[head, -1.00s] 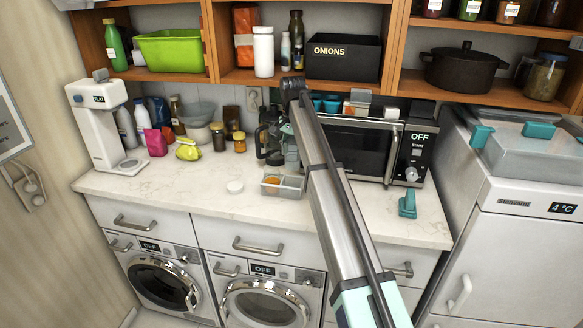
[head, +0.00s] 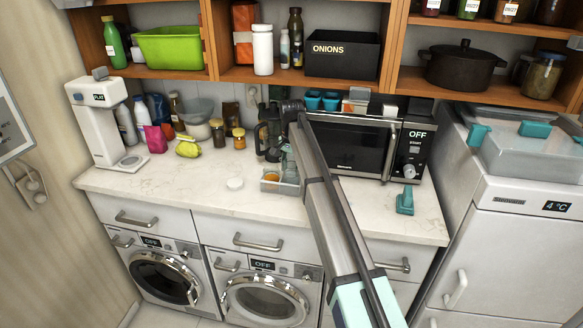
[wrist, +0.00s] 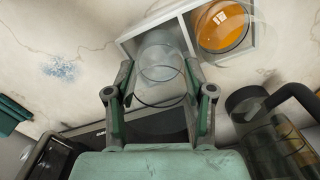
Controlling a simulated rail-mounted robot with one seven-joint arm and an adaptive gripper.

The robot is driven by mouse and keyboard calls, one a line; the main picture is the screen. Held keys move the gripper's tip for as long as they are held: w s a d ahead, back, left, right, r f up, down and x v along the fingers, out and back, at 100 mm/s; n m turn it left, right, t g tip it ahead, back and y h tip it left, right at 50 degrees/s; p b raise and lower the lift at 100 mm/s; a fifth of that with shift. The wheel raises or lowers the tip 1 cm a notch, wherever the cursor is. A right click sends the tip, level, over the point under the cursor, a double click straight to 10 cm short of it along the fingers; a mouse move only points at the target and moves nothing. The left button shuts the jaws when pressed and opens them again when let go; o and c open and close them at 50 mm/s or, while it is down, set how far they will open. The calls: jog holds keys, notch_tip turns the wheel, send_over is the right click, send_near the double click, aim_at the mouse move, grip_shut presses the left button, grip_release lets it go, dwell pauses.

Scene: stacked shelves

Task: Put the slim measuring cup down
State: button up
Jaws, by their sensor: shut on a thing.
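The slim measuring cup (wrist: 160,62) is clear and see-through. In the wrist view it stands between the two fingers of my gripper (wrist: 159,78), which is shut on it. The cup is over or inside one compartment of a pale divided tray (wrist: 127,46). I cannot tell whether its base touches the tray floor. The other compartment holds a round orange-filled container (wrist: 222,27). In the head view my gripper (head: 288,163) is low over the right part of the tray, and my arm partly hides it.
A dark coffee maker (head: 267,138) stands close behind and left of the tray. The microwave (head: 350,148) is to the right, with a teal object (head: 405,201) in front of it. The counter (head: 180,190) is clear at front left.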

jog(key=shift+f, duration=0.6)
jog(key=o, duration=1.2)
notch_tip(320, 180, up, 13)
jog(key=b, duration=0.3)
jog(key=shift+r, duration=0.15)
